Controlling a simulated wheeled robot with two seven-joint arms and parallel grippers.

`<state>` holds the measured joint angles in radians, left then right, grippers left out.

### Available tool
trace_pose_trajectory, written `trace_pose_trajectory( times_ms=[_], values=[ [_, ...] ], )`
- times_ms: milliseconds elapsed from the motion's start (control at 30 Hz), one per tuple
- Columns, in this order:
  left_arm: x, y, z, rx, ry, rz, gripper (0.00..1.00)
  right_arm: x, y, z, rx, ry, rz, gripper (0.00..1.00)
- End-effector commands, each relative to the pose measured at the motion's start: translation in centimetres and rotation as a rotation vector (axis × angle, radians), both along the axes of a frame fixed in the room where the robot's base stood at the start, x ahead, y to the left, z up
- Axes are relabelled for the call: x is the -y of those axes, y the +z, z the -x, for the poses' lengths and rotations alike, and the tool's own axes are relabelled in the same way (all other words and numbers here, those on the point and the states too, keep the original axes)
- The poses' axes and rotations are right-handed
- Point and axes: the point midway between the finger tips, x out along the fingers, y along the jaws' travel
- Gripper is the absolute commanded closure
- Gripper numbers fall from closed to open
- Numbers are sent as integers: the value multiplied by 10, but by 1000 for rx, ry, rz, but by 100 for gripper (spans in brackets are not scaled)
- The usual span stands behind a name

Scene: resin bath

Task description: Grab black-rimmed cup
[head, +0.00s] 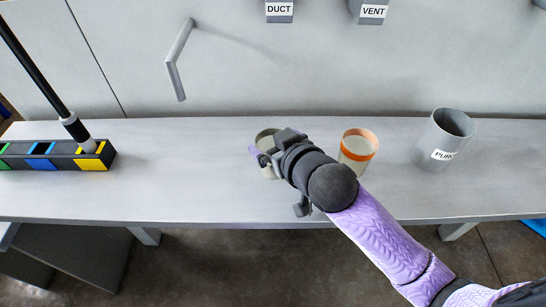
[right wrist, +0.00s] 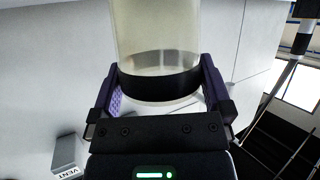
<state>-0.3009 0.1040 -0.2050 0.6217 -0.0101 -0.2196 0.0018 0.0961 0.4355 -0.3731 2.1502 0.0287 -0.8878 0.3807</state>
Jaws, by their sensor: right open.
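The black-rimmed cup (right wrist: 157,36) is a pale, see-through cup with a black band near the end closest to my right gripper. In the right wrist view it stands between the two purple-padded fingers of my right gripper (right wrist: 160,88), which are open on either side of it. In the head view the cup (head: 267,137) is at the middle of the bench, partly hidden behind my right gripper (head: 267,156). I cannot tell whether the pads touch it. My left gripper is not in view.
An orange-rimmed cup (head: 357,150) stands just right of my right gripper. A dark rack (head: 62,157) with coloured slots holds a black rod at left. The bench (head: 185,170) between rack and cup is clear.

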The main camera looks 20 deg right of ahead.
Motion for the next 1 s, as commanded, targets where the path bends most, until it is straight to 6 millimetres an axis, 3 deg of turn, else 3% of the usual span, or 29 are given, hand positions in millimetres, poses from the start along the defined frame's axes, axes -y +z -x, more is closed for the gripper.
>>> trace_pose_trajectory(
  times_ms=[100,400,433,667,1000],
  values=[
    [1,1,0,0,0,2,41,0,1,0,0,0,0,4],
    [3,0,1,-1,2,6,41,0,0,1,-1,0,0,68],
    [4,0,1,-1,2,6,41,0,1,1,0,0,0,70],
    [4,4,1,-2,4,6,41,0,7,1,2,0,0,70],
    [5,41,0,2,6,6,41,0,91,0,5,-1,-2,70]
  ],
)
